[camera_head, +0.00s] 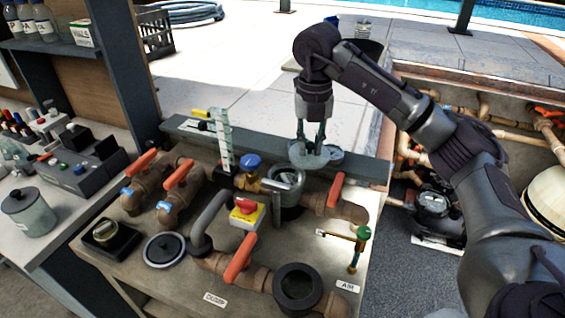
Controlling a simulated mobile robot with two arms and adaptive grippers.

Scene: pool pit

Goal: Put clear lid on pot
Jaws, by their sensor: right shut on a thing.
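My right gripper (315,146) comes down from above, at the back edge of the bench, and is shut on the clear lid (312,160). The lid is a pale, see-through disc, held behind and a little to the right of the grey pot. The pot (290,200) is a short round vessel set among the pipes, with a metal ring at its top. The lid is apart from the pot's ring in the picture; its exact height above the bench is hard to tell. My left gripper is not in view.
Orange-handled valves (238,258) stand around the pot. A red stop button on a yellow box (246,213), a blue-capped valve (250,162) and a white ruled strip (224,140) are to the left. A dark round opening (298,284) is in front.

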